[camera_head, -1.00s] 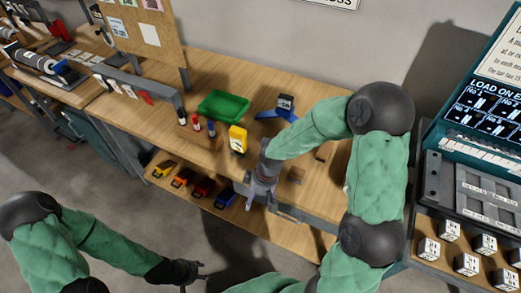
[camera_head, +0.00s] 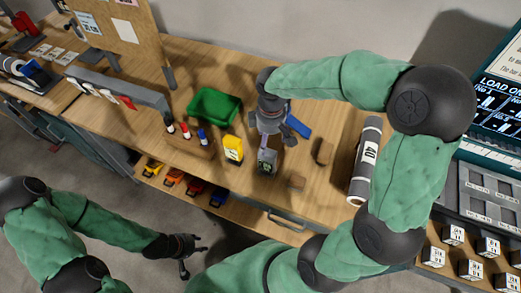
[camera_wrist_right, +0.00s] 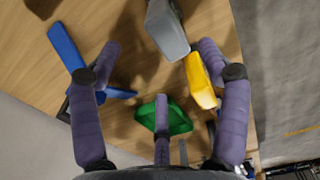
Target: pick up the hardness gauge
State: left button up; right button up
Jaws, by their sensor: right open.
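My right gripper (camera_head: 272,136) points down over the bench, its three fingers spread and empty in the wrist view (camera_wrist_right: 158,62). A grey handheld gauge with a dark face (camera_head: 267,161) stands just in front of the fingers; in the wrist view the grey gauge (camera_wrist_right: 167,28) is beyond the fingertips. A yellow handheld gauge (camera_head: 233,149) stands to its left, and at the right finger in the wrist view (camera_wrist_right: 199,80). I cannot read which is the hardness gauge. A blue stand (camera_head: 298,126) is partly hidden behind my right gripper. My left gripper (camera_head: 193,257) is open and empty, away from the bench.
A green tray (camera_head: 215,106) lies behind the yellow gauge. Small red and blue-topped items stand in a wooden rack (camera_head: 188,142). A grey roll marked 40 (camera_head: 366,160) lies right, near my arm. Small brown blocks (camera_head: 323,151) lie between. Toy cars (camera_head: 195,187) sit on the lower shelf.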

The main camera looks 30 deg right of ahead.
aim_at(269, 149)
notch_tip(269, 149, down, 5)
jog(key=shift+s+r+b, duration=0.1)
jog(key=shift+s+b, duration=0.05)
jog(key=shift+b, duration=0.6)
jog(key=shift+f, duration=0.4)
jog(key=f+b, duration=0.2)
jog(key=f, duration=0.3)
jog(key=shift+a, duration=0.2)
jog(key=c, duration=1.5)
jog(key=shift+r, duration=0.1)
jog(key=shift+r, duration=0.4)
notch_tip(269, 149, up, 2)
jog(key=shift+r+p, duration=0.1)
jog(key=shift+p, duration=0.35)
jog(key=s+a+r+p, duration=0.2)
jog(key=a+r+p, duration=0.2)
jog(key=a+r, duration=0.6)
jog(key=a, duration=0.3)
jog(key=shift+a, duration=0.4)
